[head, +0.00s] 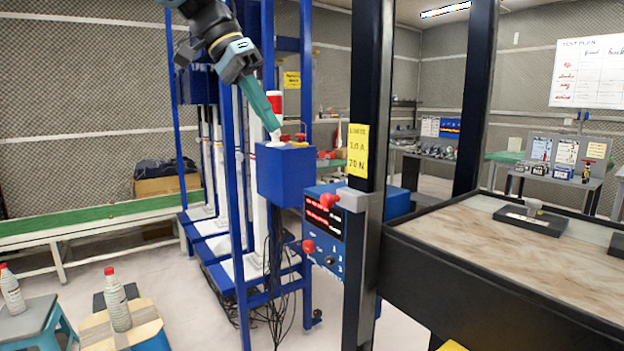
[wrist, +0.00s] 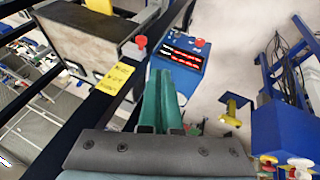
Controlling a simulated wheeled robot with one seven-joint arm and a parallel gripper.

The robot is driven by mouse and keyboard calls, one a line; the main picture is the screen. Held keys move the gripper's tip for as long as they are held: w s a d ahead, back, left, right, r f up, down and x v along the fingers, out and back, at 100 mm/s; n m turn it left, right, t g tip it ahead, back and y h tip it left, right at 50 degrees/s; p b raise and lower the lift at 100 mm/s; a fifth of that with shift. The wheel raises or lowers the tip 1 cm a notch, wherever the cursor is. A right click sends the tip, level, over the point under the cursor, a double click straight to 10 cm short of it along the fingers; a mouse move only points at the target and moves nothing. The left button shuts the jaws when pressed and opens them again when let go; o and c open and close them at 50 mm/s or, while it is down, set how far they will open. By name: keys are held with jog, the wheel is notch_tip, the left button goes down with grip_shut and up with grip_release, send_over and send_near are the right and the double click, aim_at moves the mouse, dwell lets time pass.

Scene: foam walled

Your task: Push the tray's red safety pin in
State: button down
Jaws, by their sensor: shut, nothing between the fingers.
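The red pin (head: 328,200) is a red knob on a grey bracket on the black post, beside the tray. It also shows in the wrist view (wrist: 141,41), at the near corner of the tray. How far it sticks out I cannot tell. The tray (head: 440,268) has a dark side and a marbled top, at the right of the head view; its side also shows in the wrist view (wrist: 85,50). My gripper (head: 274,128) is shut and empty, raised to the left of the pin and apart from it.
A blue box (head: 285,178) with red and yellow knobs on top is just below my fingers. A blue control panel (head: 325,222) with red displays and another red knob (head: 308,246) sits behind the post. A yellow label (head: 358,150) is on the post. Blue frames stand left.

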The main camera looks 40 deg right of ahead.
jog(key=shift+f, duration=0.1)
jog(key=s+p+x, duration=0.2)
jog(key=p+x, duration=0.1)
jog(key=x, duration=0.9)
jog(key=shift+s+a, duration=0.15)
jog(key=shift+s, duration=0.3)
jog(key=shift+s, duration=0.1)
jog(key=s+b, duration=0.1)
jog(key=s, duration=0.3)
jog(key=shift+a, duration=0.15)
